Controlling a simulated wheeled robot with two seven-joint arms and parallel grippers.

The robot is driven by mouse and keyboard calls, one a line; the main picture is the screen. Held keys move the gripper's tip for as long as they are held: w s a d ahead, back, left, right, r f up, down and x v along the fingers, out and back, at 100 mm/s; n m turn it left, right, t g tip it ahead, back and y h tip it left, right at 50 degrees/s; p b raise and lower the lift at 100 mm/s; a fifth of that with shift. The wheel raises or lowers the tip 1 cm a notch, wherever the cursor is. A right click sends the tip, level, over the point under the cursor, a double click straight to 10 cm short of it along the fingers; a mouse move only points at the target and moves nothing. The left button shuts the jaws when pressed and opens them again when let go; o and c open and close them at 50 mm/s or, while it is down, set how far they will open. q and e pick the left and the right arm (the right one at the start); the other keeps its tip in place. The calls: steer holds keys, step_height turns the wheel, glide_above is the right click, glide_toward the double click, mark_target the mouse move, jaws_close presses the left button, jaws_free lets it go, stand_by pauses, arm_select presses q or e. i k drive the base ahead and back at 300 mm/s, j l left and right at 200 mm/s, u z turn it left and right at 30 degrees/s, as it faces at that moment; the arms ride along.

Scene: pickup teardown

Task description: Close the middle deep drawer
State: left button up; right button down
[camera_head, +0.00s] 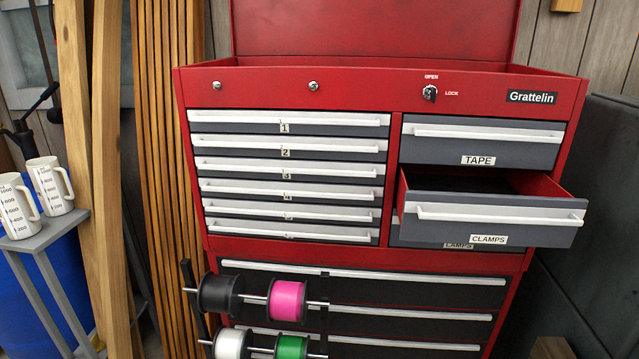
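The red tool chest (395,180) stands ahead with its top lid raised. On its right side, the middle deep drawer (490,227), labelled CLAMPS, is pulled out, and part of its dark inside shows. Its white bar handle (500,216) runs across the front. The TAPE drawer (484,150) above it is shut. Another deep drawer (415,238) below is mostly hidden behind the open one; its label is partly covered. Neither of my grippers is in view.
Several shallow numbered drawers (290,158) at left are shut. A rack with black (219,294), pink (287,300), white and green spools stands before the lower drawers. Measuring jugs (50,187) sit on a grey stand (55,235). Wooden planks (85,130) lean at left. A dark panel (600,200) stands right.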

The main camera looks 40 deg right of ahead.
mark_target(465, 205)
steer(key=z, duration=2.3)
